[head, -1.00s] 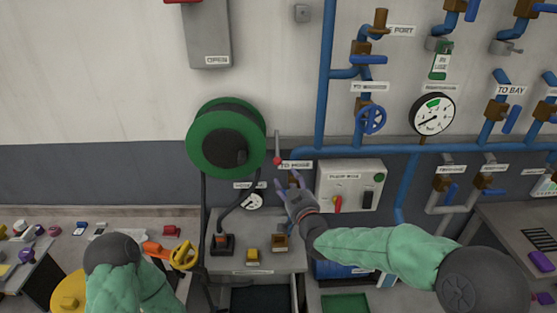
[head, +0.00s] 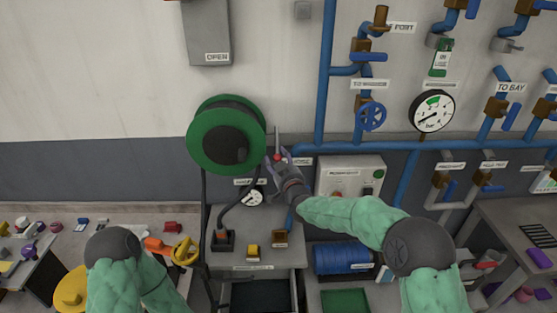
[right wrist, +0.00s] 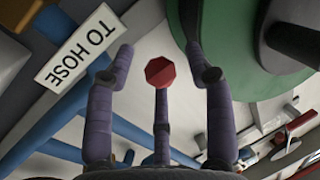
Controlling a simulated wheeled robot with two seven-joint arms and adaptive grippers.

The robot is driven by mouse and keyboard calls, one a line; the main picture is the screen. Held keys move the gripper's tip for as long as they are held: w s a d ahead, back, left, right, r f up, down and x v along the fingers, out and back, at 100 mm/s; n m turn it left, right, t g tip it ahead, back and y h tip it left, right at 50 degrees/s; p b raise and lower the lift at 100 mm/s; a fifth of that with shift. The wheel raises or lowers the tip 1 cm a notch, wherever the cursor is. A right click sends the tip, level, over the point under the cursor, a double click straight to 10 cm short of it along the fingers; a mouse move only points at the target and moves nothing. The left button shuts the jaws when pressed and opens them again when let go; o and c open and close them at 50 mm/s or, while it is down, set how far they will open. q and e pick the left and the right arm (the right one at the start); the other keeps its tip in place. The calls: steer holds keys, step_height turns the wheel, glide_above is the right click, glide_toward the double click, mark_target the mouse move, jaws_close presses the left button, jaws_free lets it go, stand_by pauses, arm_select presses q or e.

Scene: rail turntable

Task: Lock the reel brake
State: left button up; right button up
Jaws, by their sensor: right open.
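The green hose reel (head: 196,150) with its dark drum is on the wall left of centre in the head view. A thin lever with a red knob (head: 277,157), which looks like the reel brake, stands upright just right of the reel. My right gripper (head: 280,153) is open at this knob, its purple fingers partly covering the lever's lower end. In the right wrist view the red knob (right wrist: 161,72) shows between the spread fingers (right wrist: 160,62); contact cannot be told. The reel's green rim (right wrist: 245,45) is close by on the right. My left gripper is out of view.
A "TO HOSE" label (right wrist: 83,47) is close beside the fingers in the wrist view. Below are a bench (head: 265,262), a small gauge (head: 253,198) and a switch box (head: 352,170). A blue pipe (head: 325,90) runs up the wall to the right.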

steer(key=shift+w, duration=0.1)
jaws_close()
